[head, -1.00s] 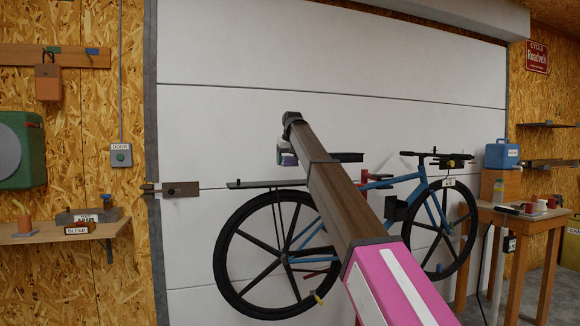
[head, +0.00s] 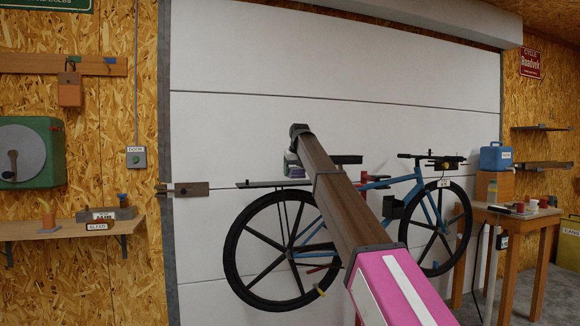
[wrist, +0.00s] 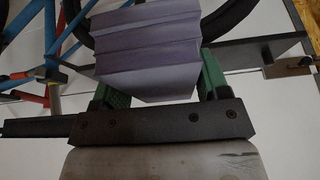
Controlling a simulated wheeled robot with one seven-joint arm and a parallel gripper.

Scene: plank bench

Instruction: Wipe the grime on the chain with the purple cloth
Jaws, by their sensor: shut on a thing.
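The purple cloth (wrist: 150,45) is a folded, pleated block between the green fingers of my gripper (wrist: 162,82), which is shut on it. In the head view my gripper (head: 290,158) is mostly behind my arm, with a bit of the purple cloth (head: 296,172) showing. It appears in front of the white door, above the bicycle's rear wheel. The blue bicycle (head: 377,184) stands against the door. I cannot make out the chain or its grime; my arm crosses the middle of the bicycle. In the wrist view the bicycle frame (wrist: 62,50) is at upper left.
A wooden table (head: 520,217) with a blue case (head: 496,156) stands at right.

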